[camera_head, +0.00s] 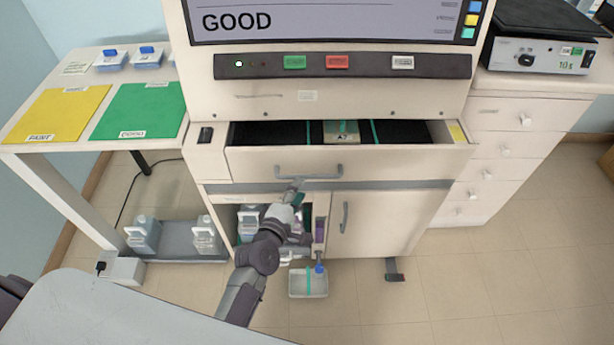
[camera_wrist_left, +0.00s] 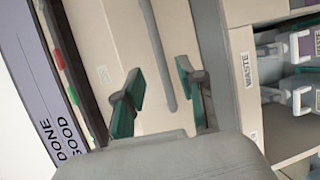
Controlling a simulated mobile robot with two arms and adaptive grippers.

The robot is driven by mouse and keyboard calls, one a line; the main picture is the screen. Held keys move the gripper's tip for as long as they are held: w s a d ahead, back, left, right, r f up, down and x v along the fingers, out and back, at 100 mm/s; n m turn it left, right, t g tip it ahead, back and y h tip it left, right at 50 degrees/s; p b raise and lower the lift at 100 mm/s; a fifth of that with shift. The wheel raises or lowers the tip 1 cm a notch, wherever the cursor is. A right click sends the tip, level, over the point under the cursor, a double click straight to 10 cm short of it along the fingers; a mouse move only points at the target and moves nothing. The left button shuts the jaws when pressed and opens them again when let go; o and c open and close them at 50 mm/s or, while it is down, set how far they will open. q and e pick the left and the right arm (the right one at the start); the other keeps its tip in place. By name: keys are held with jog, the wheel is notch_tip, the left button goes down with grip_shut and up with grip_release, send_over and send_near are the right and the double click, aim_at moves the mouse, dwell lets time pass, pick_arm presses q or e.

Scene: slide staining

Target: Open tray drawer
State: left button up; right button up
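The tray drawer (camera_head: 255,162) of the white staining machine is partly pulled out in the head view, with its dark inside showing. Its grey bar handle (camera_head: 310,175) runs across the drawer front. In the left wrist view the handle (camera_wrist_left: 158,50) runs between the two teal fingers. My left gripper (camera_head: 296,192) is just below the handle's left part. In the left wrist view the gripper (camera_wrist_left: 160,85) is open, with a finger on either side of the handle and gaps to it. Whether a finger touches the handle cannot be told. My right gripper is not in view.
Below the drawer is an open cabinet bay (camera_head: 232,215) with bottles, beside a closed door with an upright handle (camera_head: 345,217). A small tray (camera_head: 308,284) sits on the floor. A side table (camera_head: 60,145) with yellow and green mats stands left, a drawer cabinet (camera_head: 500,150) right.

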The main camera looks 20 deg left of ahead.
aim_at(306, 178)
pick_arm(q)
jog(key=x, duration=0.6)
jog(key=shift+w, duration=0.35)
grip_shut()
